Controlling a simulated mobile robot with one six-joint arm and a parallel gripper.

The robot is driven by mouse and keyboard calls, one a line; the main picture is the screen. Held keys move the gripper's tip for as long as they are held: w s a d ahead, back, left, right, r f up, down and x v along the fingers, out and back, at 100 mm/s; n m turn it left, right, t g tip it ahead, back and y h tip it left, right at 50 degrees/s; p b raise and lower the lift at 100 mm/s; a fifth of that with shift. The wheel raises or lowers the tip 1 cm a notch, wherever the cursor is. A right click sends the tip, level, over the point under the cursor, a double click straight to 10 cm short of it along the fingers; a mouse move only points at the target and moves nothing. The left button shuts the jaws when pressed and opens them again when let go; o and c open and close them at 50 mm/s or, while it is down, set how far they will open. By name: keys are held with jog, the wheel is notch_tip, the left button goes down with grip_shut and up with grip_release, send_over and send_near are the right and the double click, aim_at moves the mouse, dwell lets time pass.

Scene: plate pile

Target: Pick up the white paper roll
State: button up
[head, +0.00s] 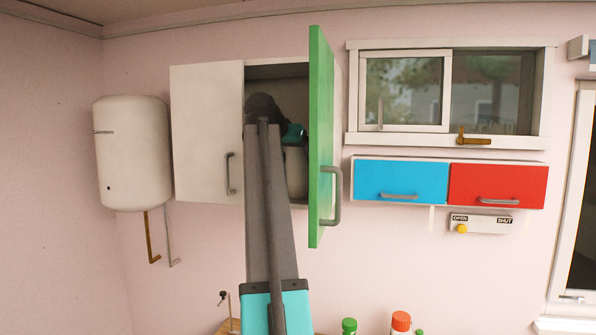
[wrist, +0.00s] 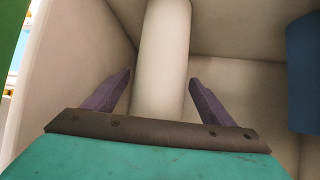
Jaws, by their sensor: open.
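The white paper roll (wrist: 165,50) stands upright inside the wall cabinet, shown in the wrist view. In the head view a pale strip of it (head: 296,172) shows behind my arm, through the open right door; the rest is hidden. My gripper (wrist: 159,78) is open, with one purple finger on each side of the roll in the picture. I cannot tell whether the fingers touch it or how far between them it lies.
The cabinet's green door (head: 320,140) stands open just right of my arm; its white left door (head: 207,130) is shut. A dark blue object (wrist: 303,70) is at the right in the wrist view. The cabinet's side wall (wrist: 85,60) is close on the left.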

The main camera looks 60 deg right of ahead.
jog(key=shift+c, duration=0.4)
jog(key=c, duration=1.2)
jog(key=shift+o, duration=0.2)
jog(key=shift+r, duration=0.1)
